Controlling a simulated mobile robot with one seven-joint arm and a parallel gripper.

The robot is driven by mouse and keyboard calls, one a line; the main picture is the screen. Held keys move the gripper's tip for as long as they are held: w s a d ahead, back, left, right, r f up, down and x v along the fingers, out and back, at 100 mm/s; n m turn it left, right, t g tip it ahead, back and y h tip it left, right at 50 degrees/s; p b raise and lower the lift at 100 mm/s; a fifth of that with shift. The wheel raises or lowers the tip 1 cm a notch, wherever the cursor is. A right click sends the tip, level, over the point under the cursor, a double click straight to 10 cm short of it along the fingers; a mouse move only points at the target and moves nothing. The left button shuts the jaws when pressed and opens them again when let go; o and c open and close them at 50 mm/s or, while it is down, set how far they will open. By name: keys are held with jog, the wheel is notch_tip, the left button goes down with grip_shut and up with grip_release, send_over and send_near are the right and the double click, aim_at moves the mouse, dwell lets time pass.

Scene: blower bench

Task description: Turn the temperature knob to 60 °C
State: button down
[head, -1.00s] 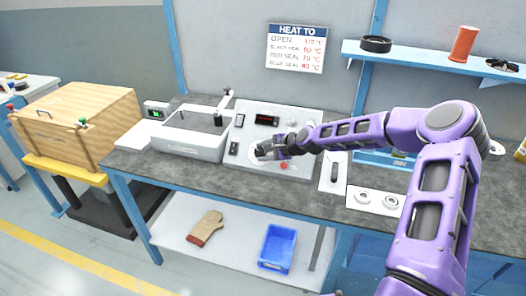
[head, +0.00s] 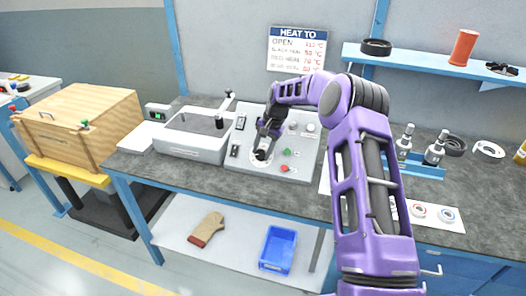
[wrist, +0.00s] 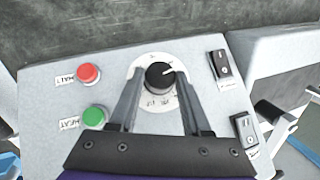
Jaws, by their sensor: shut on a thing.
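The temperature knob (wrist: 160,76) is black and round, with a white pointer line, on a pale round dial (wrist: 143,62) with small markings I cannot read. The pointer points to the right and slightly up in the wrist view. The knob also shows in the head view (head: 261,155), on the sloped grey control panel (head: 242,164). My gripper (wrist: 159,78) comes from above, one finger on each side of the knob, and is shut on it. The head view also shows my gripper (head: 264,150) at the dial.
A red button (wrist: 89,73) and a green button (wrist: 94,116) sit on one side of the knob; two black rocker switches (wrist: 222,69) (wrist: 245,130) sit on the other. A grey basin (head: 190,145) stands left of the panel. A sign (head: 297,50) hangs behind.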

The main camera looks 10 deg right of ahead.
jog(key=n+h, duration=0.1)
jog(key=n+g+h, duration=0.1)
jog(key=n, duration=0.1)
jog(key=shift+w+a+g+h, duration=0.2)
jog(key=shift+a+g+h, duration=0.1)
jog(key=shift+a+h, duration=0.1)
jog(key=shift+n+g+h, duration=0.3)
jog(key=shift+n+h, duration=0.4)
jog(key=shift+c, duration=1.8)
grip_release()
jog(key=shift+f, duration=0.1)
